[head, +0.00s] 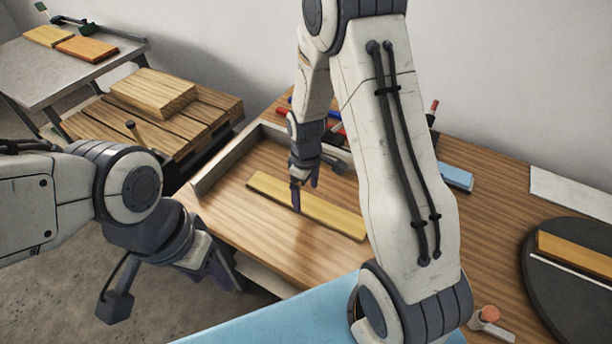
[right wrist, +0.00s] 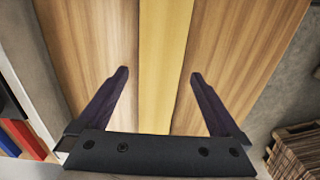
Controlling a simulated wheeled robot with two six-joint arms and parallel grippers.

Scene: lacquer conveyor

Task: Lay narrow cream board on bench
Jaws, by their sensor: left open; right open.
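The narrow cream board (head: 335,215) is long and yellowish and lies flat on the wooden bench (head: 220,205). It also shows in the right wrist view (right wrist: 163,60), running up the middle of the picture. My right gripper (head: 304,200) is above the board's middle in the head view; the right wrist view shows its two fingers (right wrist: 162,95) spread open, one on each side of the board, with gaps to it. Whether the fingertips are level with the board is hard to tell. My left gripper (head: 222,275) hangs at the bench's near left edge, open, with nothing visible in it.
A low pale rail (head: 215,165) edges the bench at its back left. Red and blue tools lie behind my right arm. A dark round turntable (head: 545,290) carries an orange board (head: 575,252) at right. A light-blue surface (head: 285,315) lies in front. Slatted pallets (head: 175,135) stand at left.

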